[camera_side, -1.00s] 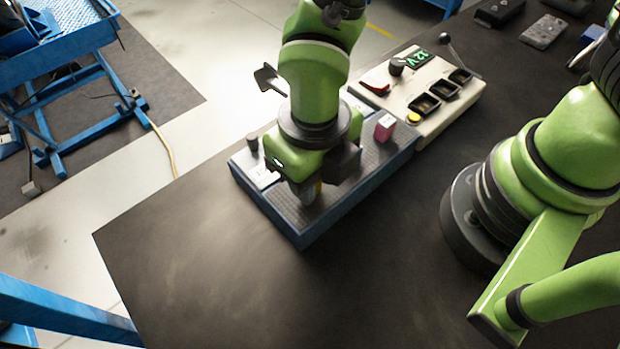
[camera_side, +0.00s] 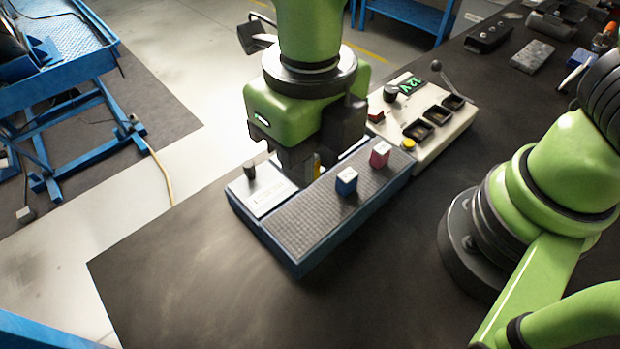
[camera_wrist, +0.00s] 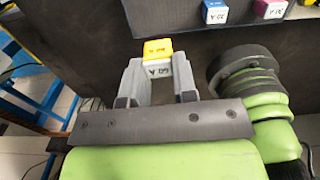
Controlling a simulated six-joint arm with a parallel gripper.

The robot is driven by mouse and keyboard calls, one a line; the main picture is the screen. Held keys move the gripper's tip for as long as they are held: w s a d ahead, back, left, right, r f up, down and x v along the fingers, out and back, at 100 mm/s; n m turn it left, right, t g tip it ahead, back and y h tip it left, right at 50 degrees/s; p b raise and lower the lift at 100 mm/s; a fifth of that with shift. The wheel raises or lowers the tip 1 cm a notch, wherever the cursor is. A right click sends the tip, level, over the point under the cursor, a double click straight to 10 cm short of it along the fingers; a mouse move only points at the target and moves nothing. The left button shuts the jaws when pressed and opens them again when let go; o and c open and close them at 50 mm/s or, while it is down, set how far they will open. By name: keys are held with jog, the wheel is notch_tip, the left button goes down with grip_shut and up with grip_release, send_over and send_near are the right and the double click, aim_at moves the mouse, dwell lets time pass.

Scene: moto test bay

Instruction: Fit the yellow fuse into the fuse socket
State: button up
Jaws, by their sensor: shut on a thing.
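My gripper (camera_wrist: 157,75) is shut on the yellow fuse (camera_wrist: 158,50), which has a yellow top and a pale body marked 60 A. In the side view my gripper (camera_side: 310,172) hangs over the back part of the blue-edged tray (camera_side: 300,262), with a sliver of the yellow fuse (camera_side: 316,168) showing. The gap below the fuse cannot be judged. The white console (camera_side: 452,132) has several dark rectangular recesses, including one at its near end (camera_side: 416,130). Which opening is the fuse socket is not clear; my gripper hides part of the tray.
A blue fuse (camera_side: 346,181) and a pink fuse (camera_side: 379,154) stand on the tray's textured mat. A black knob (camera_side: 249,169) rises from its white plate. The console carries a lever (camera_side: 444,72) and a green 12V display (camera_side: 411,86). The front table is clear.

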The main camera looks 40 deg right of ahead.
jog(key=w+d+m, duration=0.4)
jog(key=d+m, duration=0.4)
jog(key=d, duration=0.1)
jog(key=w+d+m, duration=0.5)
jog(key=d+m, duration=0.4)
jog(key=s+d+f+m, duration=0.2)
jog(key=s+d+m, duration=0.2)
jog(key=d+m, duration=0.65)
jog(key=s+d+f+m, duration=0.2)
jog(key=s+d+m, duration=0.2)
jog(key=d+m, duration=0.65)
jog(key=shift+n, duration=0.8)
jog(key=shift+w+d+f, duration=0.1)
jog(key=shift+d+f, duration=0.05)
jog(key=shift+f, duration=0.6)
jog(key=shift+w+d+f, duration=0.1)
jog(key=shift+d+f, duration=0.1)
jog(key=shift+f, duration=0.6)
jog(key=shift+d+f, duration=0.15)
jog(key=shift+f, duration=0.6)
jog(key=shift+f, duration=0.55)
jog(key=o, duration=1)
